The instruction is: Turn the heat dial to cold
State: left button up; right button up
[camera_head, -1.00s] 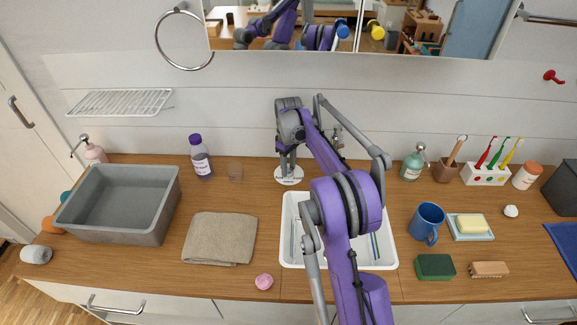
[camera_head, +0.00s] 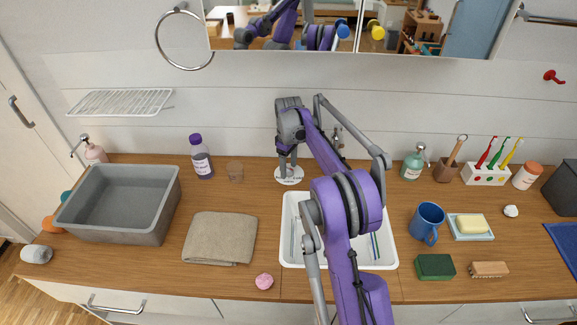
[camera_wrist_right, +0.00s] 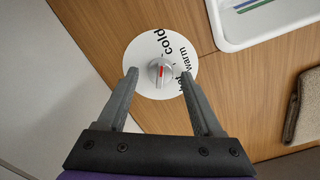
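The heat dial is a white disc (camera_head: 291,181) on the wooden counter, behind the white basin. In the right wrist view the disc (camera_wrist_right: 145,88) carries black words, with "cold" and "warm" readable and a third partly hidden by a finger. Its grey knob (camera_wrist_right: 153,79) has a red mark running nearly up and down the picture. Which word it points to is hard to tell. My right gripper (camera_head: 287,163) is over the dial. In the right wrist view its fingers (camera_wrist_right: 159,74) stand apart on either side of the knob, with gaps showing. My left gripper is not in view.
The white basin (camera_head: 289,258) lies in front of the dial, partly behind my right arm. A mirror (camera_head: 390,25) hangs above. A blue mug (camera_head: 427,221) stands right.

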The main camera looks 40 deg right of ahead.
notch_tip(320, 180, up, 11)
jog(key=shift+p, duration=0.4)
jog(key=shift+f, duration=0.15)
dwell(0.6)
